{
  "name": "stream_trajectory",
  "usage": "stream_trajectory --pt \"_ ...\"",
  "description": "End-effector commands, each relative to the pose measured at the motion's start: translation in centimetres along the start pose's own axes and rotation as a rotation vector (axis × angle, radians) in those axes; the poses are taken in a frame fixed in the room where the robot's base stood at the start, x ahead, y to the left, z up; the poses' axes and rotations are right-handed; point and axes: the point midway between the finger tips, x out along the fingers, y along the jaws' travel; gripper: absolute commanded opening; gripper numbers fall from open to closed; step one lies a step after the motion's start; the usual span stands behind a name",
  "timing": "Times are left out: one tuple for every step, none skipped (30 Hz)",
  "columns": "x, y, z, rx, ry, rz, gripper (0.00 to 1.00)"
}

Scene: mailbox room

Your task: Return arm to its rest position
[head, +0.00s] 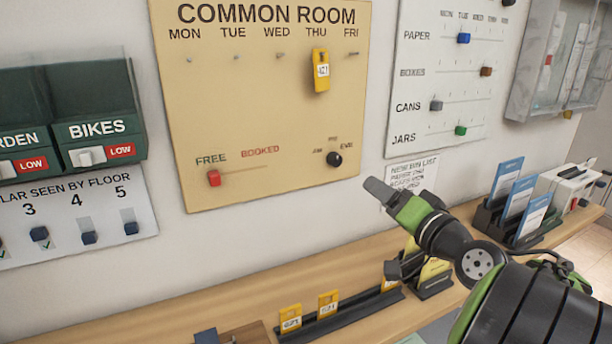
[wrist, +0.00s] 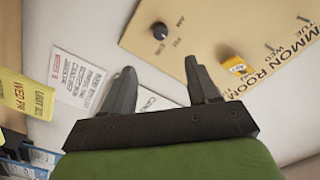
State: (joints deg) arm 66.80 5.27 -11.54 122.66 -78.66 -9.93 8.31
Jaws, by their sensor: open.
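My gripper (head: 385,192) is in front of the wall, to the lower right of the Common Room board (head: 240,120) in the head view. In the wrist view my gripper (wrist: 160,88) has its two fingers spread apart with nothing between them. The board is tan, with day pegs, a red slider (head: 214,178) below FREE and a black knob (head: 334,159). A yellow tag (head: 320,72) marked 621 hangs below THU, apart from my gripper. My arm extends in from the lower right of the head view.
A wooden shelf (head: 225,305) below holds a black rack (head: 335,322) with several yellow tags, and blue cards (head: 507,178) at the right. A slider board (head: 446,75), a green switch unit (head: 100,130) and a clear wall box (head: 560,60) are on the wall.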

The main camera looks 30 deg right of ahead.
Motion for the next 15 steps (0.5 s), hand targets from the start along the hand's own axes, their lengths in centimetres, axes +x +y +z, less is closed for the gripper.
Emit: stream_trajectory --pt "0.0 0.0 0.0 0.000 0.000 0.000 0.60" --pt "0.0 0.0 0.0 0.000 0.000 0.000 0.60" --pt "0.0 0.0 0.0 0.000 -0.001 0.000 0.60" --pt "0.1 -0.2 0.1 -0.003 -0.006 0.000 0.60" --pt "0.3 -0.5 0.4 -0.009 -0.019 0.000 0.60" --pt "0.6 -1.4 1.2 -0.026 -0.051 0.003 0.60" --pt "1.0 -2.2 2.0 -0.044 -0.087 0.007 0.60" --pt "1.3 -3.3 3.2 -0.069 -0.134 0.013 0.60" --pt "1.7 -4.9 5.1 -0.113 -0.212 0.026 0.60" --pt "1.8 -6.4 6.8 -0.154 -0.280 0.038 0.60" --pt "1.6 -7.8 8.6 -0.200 -0.353 0.052 0.60" --pt "0.9 -9.4 10.8 -0.262 -0.445 0.076 0.60" --pt "0.1 -10.4 12.3 -0.307 -0.512 0.095 0.60" --pt "-0.9 -11.4 13.7 -0.354 -0.576 0.114 0.60" --pt "-2.5 -12.4 15.3 -0.417 -0.655 0.140 0.60"
